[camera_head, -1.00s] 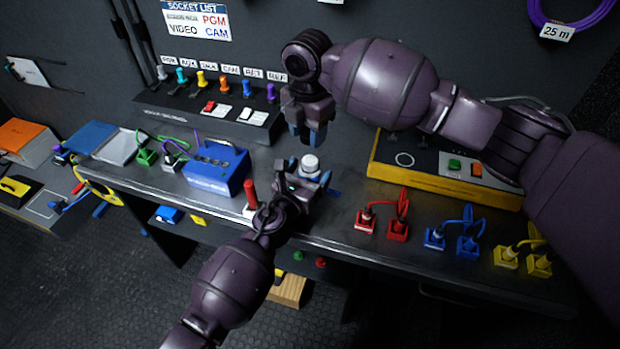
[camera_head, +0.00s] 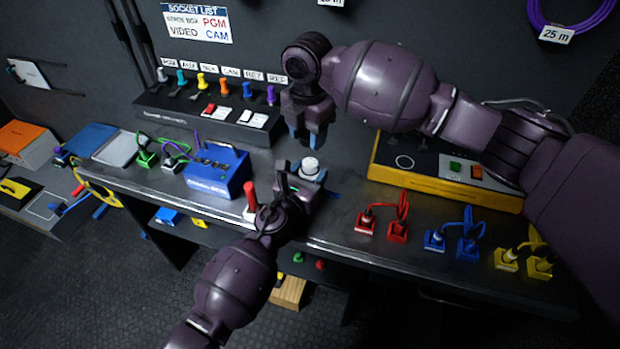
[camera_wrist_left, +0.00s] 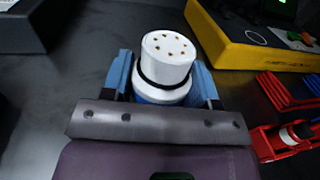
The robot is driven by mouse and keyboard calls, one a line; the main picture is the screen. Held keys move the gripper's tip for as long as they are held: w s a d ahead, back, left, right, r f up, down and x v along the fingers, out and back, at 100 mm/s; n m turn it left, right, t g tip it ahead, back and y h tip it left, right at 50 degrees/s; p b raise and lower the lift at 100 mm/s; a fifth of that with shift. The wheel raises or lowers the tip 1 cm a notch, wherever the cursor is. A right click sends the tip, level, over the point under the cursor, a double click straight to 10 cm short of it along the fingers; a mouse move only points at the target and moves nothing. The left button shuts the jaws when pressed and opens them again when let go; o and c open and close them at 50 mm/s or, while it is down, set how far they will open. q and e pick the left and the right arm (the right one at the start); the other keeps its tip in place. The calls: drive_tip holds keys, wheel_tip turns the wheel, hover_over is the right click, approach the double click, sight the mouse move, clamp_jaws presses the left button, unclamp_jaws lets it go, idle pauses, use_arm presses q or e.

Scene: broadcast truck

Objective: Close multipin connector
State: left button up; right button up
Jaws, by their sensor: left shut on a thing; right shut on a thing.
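A white round multipin connector (camera_wrist_left: 168,52) shows in the left wrist view, with several small copper-coloured contacts on its end face and a dark ring around its body. My left gripper (camera_wrist_left: 160,85) is shut on it, with one blue finger on each side. In the head view the white connector (camera_head: 310,166) stands up from my left gripper (camera_head: 303,178), above the bench's front part. My right gripper (camera_head: 308,133) is above and slightly behind it, apart from it, with its blue fingers pointing down. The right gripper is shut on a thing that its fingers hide.
A blue box (camera_head: 217,172) and a red upright handle (camera_head: 250,195) stand left of my left gripper. A yellow-edged panel (camera_head: 440,187) is to the right. Red connectors (camera_head: 381,226), blue ones (camera_head: 452,240) and yellow ones (camera_head: 523,262) line the bench's right front.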

sight(308, 164)
drive_tip(key=shift+f, duration=2.5)
drive_tip(key=shift+f, duration=0.15)
drive_tip(key=shift+f, duration=0.8)
drive_tip(key=shift+f, duration=0.5)
drive_tip(key=shift+a+m, duration=0.1)
drive_tip(key=shift+m, duration=1.6)
drive_tip(key=o, duration=0.9)
